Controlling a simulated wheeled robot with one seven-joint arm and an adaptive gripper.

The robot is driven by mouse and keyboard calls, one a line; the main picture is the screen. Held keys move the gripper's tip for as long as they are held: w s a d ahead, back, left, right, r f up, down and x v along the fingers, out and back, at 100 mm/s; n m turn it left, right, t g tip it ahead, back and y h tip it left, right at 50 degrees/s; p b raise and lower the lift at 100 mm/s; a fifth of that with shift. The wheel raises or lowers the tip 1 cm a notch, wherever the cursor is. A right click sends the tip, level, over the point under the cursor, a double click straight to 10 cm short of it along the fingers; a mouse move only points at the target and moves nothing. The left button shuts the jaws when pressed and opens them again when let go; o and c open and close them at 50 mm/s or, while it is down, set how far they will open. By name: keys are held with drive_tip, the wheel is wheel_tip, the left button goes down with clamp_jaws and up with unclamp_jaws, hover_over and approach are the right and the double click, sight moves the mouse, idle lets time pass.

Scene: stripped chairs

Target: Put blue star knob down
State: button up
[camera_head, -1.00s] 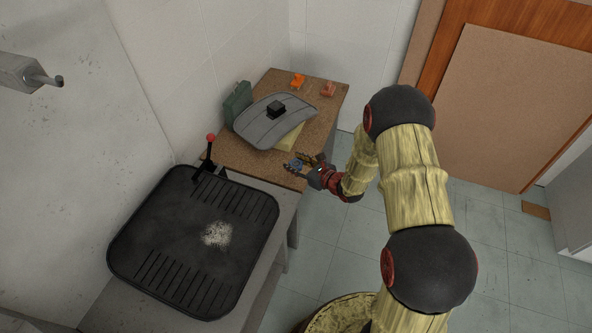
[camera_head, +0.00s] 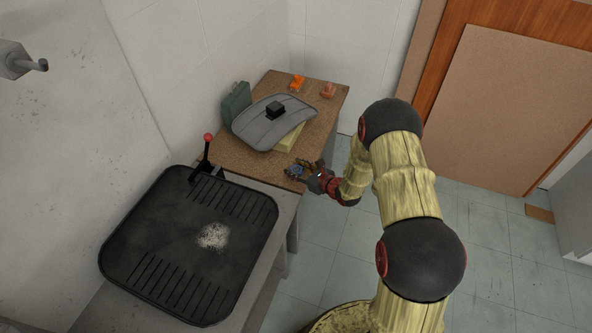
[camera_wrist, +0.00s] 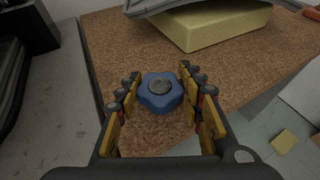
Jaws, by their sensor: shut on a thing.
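The blue star knob (camera_wrist: 159,91) has a round grey centre and sits between the fingers of my gripper (camera_wrist: 157,100) in the wrist view. The fingers close on it from both sides. In the head view my gripper (camera_head: 301,172) is at the near right corner of the brown speckled tabletop (camera_head: 235,156), with the knob (camera_head: 294,171) showing small and blue at its tips. The knob is over the tabletop near its edge. I cannot tell whether its underside touches the surface.
A grey curved panel (camera_head: 257,127) with a black block (camera_head: 275,109) leans on a yellow block (camera_head: 290,139), just beyond my gripper. A green case (camera_head: 236,104) and orange pieces (camera_head: 297,83) stand farther back. A black ribbed plate (camera_head: 170,245) with a red-tipped lever lies at left.

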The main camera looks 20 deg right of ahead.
drive_tip(key=o, duration=1.1)
drive_tip(key=shift+f, duration=0.1)
drive_tip(key=shift+o, duration=0.2)
